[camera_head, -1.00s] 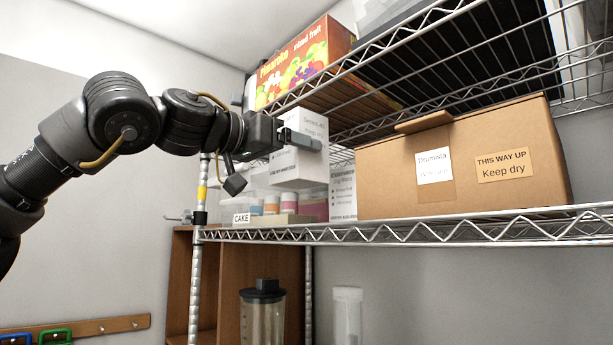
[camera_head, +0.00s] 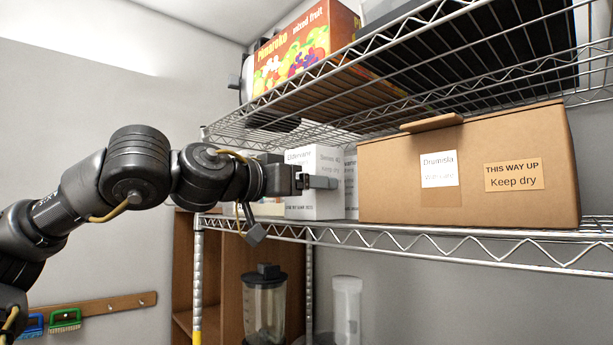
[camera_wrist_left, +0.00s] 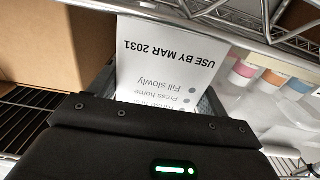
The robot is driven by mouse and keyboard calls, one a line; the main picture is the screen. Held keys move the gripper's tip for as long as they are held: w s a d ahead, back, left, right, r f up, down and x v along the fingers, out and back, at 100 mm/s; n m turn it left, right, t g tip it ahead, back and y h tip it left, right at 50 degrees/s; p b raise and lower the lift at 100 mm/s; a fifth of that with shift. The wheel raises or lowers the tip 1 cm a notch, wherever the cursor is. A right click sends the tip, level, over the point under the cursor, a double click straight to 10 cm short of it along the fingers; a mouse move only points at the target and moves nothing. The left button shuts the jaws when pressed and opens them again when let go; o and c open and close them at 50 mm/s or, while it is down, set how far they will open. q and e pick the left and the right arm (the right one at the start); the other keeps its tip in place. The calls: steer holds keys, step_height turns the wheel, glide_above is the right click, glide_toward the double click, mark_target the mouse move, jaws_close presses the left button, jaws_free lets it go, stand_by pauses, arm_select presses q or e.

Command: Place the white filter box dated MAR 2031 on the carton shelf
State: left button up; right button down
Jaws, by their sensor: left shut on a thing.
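The white filter box (camera_head: 313,157) is upright in my left gripper (camera_head: 318,182), just left of the large brown carton in the head view. In the left wrist view the white filter box (camera_wrist_left: 165,55) shows "USE BY MAR 2031" upside down between my fingers. Its base is level with the front edge of the carton shelf (camera_head: 400,240); I cannot tell whether it touches the wires. A second white box (camera_head: 351,180) stands behind it, partly hidden. My right gripper is out of view.
The brown carton (camera_head: 400,180) stands close on the right and also fills the upper left of the wrist view (camera_wrist_left: 50,40). Colour-lidded tubs (camera_wrist_left: 245,72) are on the other side. An upper wire shelf (camera_head: 300,110) carries a fruit carton (camera_head: 305,50). A blender (camera_head: 265,305) stands below.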

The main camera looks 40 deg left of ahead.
arm_select(q)
steer(key=shift+s+a, duration=0.1)
steer(key=shift+d+f+b, duration=0.2)
steer(key=shift+d+b, duration=0.1)
steer(key=shift+b, duration=0.1)
steer(key=o, duration=0.9)
steer(key=shift+c, duration=0.2)
steer(key=shift+o, duration=1.3)
steer(key=shift+a, duration=0.2)
